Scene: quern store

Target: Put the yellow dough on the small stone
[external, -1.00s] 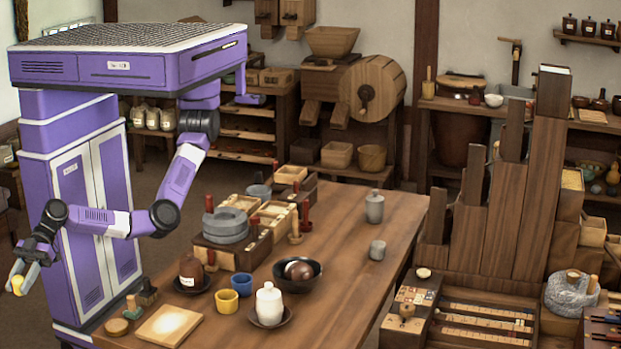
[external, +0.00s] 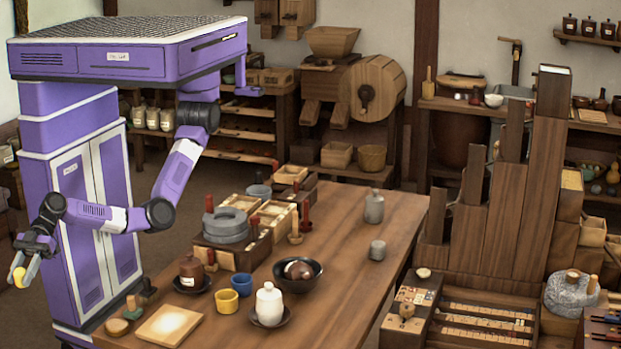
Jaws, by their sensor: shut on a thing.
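My gripper (external: 23,271) is shut on the yellow dough (external: 19,278), a small round lump at the far left of the picture. It holds the dough in the air, left of the table and apart from it. A grey round stone quern (external: 226,226) sits on a wooden box on the table. Two smaller grey stone-like pieces, a taller one (external: 374,208) and a shorter one (external: 377,250), stand on the right part of the table. I cannot tell for sure which is the small stone.
The wooden table (external: 340,275) carries a dark bowl (external: 298,272), a white jar (external: 269,303), a brown jar (external: 191,270), yellow and blue cups, and a pale board (external: 169,325) at the near edge. The table's right side is mostly clear.

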